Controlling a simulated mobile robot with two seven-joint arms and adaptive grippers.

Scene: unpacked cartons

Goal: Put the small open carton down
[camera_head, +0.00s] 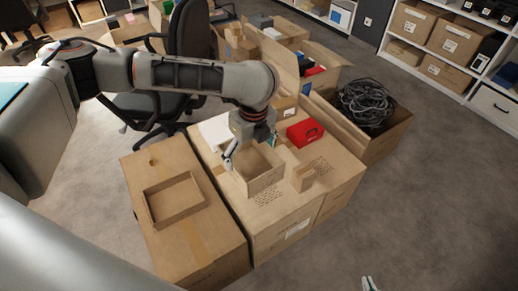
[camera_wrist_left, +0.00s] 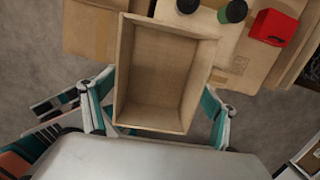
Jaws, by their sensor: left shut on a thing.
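The small open carton (camera_head: 262,178) is an empty brown box, open side up, over the large closed carton (camera_head: 285,215) in the middle. My left gripper (camera_head: 250,152) is shut on it, with one finger at each of two opposite sides. In the left wrist view the small open carton (camera_wrist_left: 163,75) sits between the teal-and-white fingers of the left gripper (camera_wrist_left: 158,112), its inside bare. Whether its bottom touches the large carton cannot be told. A white-and-teal tip of what looks like my right gripper (camera_head: 369,284) shows at the bottom edge; the rest is out of frame.
Dark-topped cylinders (camera_wrist_left: 232,12) show in the wrist view. A shallow tray (camera_head: 173,200) lies on the left carton. A cable-filled carton (camera_head: 390,138) stands right.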

